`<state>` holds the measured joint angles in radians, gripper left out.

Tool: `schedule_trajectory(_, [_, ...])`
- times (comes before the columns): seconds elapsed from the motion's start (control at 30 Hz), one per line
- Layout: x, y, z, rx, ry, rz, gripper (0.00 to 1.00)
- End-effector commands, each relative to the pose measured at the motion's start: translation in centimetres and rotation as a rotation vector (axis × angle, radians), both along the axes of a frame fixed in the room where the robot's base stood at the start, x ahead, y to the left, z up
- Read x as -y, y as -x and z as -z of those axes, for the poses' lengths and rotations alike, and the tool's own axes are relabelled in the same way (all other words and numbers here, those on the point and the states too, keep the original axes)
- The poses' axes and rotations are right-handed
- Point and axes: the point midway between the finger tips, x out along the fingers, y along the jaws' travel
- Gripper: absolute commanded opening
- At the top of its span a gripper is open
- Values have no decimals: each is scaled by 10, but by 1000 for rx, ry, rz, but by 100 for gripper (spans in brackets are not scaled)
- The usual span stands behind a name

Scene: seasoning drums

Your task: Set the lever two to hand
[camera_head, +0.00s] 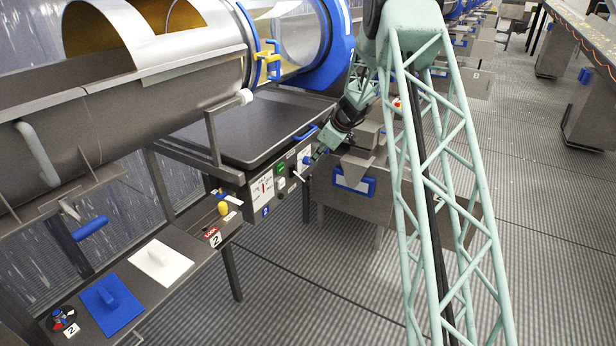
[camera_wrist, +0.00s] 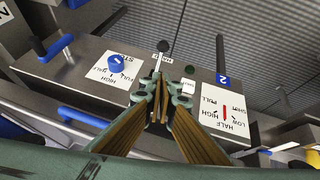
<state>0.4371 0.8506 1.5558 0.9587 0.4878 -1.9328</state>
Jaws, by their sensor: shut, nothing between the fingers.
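A steel control box (camera_head: 258,195) carries a blue tag with a 2 (camera_head: 265,211), also seen in the wrist view (camera_wrist: 222,79). A thin lever with a black ball tip (camera_wrist: 163,46) stands out from the box; its rod shows in the head view (camera_head: 298,177). Its position label is largely hidden by my gripper. My gripper (camera_wrist: 159,92) is shut and empty, in front of the box close to the lever's base; I cannot tell whether they touch. It also shows in the head view (camera_head: 316,154).
A blue knob (camera_wrist: 117,64) on a white HIGH/HALF/FULL label is left of the lever. A scale with a red pointer (camera_wrist: 225,113) is to the right. A blue handle (camera_wrist: 60,47) juts out nearby. A drum (camera_head: 150,70) and a dark tray (camera_head: 250,125) stand beside the box.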

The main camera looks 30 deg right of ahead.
Motion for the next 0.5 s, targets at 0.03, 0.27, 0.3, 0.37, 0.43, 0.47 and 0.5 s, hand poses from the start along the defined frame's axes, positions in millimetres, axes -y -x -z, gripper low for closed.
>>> schedule_trajectory(0.03, [0,0,0,0,0,0,0])
schedule_trajectory(0.27, [-2,-4,6,-1,-1,0,0])
schedule_trajectory(0.3, [-2,-5,8,-1,-1,0,0])
schedule_trajectory(0.37, [-3,-7,11,-1,-1,0,0])
schedule_trajectory(0.43, [-4,-10,17,-1,-2,0,0])
schedule_trajectory(0.47, [-5,-11,19,-1,-2,0,0])
schedule_trajectory(0.5, [-5,-13,23,-1,-2,0,0])
